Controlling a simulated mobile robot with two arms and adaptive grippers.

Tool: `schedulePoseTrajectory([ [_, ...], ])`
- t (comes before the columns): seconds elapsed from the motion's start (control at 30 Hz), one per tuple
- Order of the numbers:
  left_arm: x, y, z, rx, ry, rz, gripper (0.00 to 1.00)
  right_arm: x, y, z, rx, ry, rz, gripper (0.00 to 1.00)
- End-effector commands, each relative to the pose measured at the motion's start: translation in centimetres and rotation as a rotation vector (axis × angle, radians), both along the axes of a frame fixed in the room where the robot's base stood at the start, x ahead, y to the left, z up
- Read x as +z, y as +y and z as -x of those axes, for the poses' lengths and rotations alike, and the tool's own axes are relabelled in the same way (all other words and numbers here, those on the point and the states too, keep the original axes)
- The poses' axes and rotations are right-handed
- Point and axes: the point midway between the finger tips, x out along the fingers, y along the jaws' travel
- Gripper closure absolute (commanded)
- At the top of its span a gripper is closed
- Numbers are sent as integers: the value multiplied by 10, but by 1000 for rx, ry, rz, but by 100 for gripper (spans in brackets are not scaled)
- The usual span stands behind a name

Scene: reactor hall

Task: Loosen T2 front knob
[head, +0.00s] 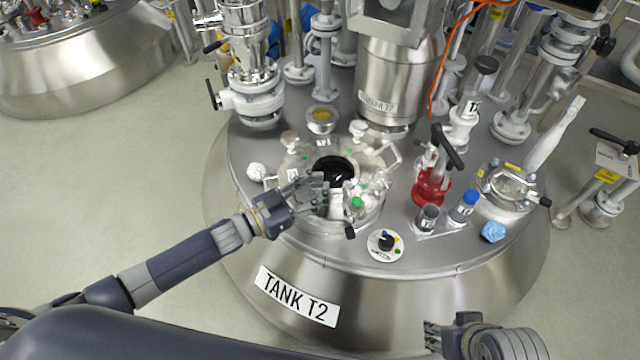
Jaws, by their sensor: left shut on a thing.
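Tank T2 (298,297) fills the middle of the head view, with its name label on the near side. On its top is a round hatch (368,220) with a dark opening (333,172) and white knobs around it, such as the rear knob (358,129) and the rear-left knob (290,139). My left gripper (322,195) reaches in from the left over the near side of the hatch. Its fingers are shut on the front knob, which they mostly hide. My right gripper (434,338) is low at the right, apart from the tank fittings; its jaw opening is unclear.
Right of the hatch stand a red valve (431,187), a small holder with a grey container (428,217) and a blue-capped bottle (464,206), and a crumpled blue cloth (493,232). A round dial (385,244) is in front. Pipes and a steel vessel (397,75) crowd the back.

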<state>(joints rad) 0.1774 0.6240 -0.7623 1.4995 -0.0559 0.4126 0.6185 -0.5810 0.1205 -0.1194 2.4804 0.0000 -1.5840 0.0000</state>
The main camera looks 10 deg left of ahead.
Motion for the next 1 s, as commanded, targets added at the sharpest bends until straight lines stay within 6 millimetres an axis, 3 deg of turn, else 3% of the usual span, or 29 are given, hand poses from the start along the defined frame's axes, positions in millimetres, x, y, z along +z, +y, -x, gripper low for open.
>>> schedulePoseTrajectory([
  [0.3, -3, 4, 0, 148, 13, 0, 91, 16, 1, -2, 0, -2, -1, 60],
  [0.7, -4, 11, -6, 416, 15, 0, 91, -71, 4, -16, 7, 45, 1, 60],
  [1.0, -5, 18, -8, 589, 16, -2, 91, -104, 5, -14, 10, 60, 1, 60],
])
